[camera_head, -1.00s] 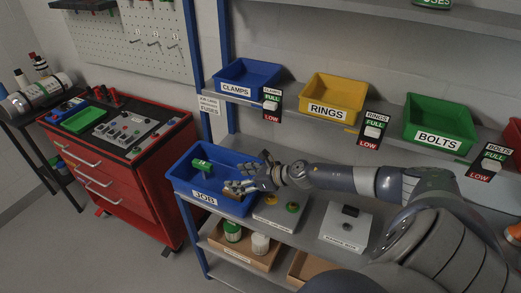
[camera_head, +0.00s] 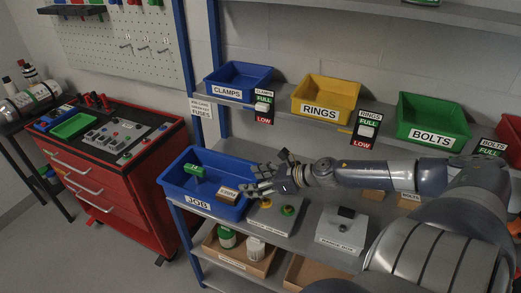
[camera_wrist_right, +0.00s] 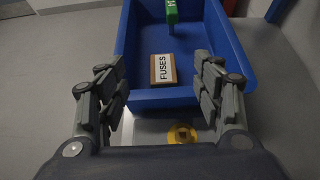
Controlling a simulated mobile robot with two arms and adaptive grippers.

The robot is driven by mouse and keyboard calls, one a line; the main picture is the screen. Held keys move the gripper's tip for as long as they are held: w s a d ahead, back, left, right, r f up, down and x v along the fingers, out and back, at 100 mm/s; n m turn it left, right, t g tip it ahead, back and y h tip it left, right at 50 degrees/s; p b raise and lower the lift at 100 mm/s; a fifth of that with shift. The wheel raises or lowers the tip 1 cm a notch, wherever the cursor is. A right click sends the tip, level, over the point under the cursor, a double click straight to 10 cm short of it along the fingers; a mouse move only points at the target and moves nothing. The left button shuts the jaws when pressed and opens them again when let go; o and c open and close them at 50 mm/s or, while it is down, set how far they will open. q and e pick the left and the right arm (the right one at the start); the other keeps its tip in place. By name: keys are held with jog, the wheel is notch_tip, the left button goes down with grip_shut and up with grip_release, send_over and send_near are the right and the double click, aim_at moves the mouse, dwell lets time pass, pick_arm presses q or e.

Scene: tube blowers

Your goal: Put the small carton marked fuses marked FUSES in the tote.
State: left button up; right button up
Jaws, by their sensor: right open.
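The small fuses carton (camera_head: 229,195) is brown with a white label. It lies inside the blue tote marked JOB (camera_head: 181,188), against the floor near its right front side. In the right wrist view the carton (camera_wrist_right: 163,69) shows its FUSES label and lies flat in the tote (camera_wrist_right: 190,97). My right gripper (camera_head: 265,180) is open and empty, just right of the tote's rim and apart from the carton. Its fingers (camera_wrist_right: 163,92) stand wide apart in the right wrist view, with the carton beyond their tips. My left gripper is not in view.
A green block (camera_head: 194,172) is also in the tote. Two button boxes stand right of it on the shelf, one the grey box (camera_head: 342,230). Blue, yellow and green bins (camera_head: 326,98) line the shelf above. A red tool cabinet (camera_head: 110,180) stands at left.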

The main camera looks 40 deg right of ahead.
jog(key=shift+p+v, duration=0.3)
jog(key=shift+v, duration=0.75)
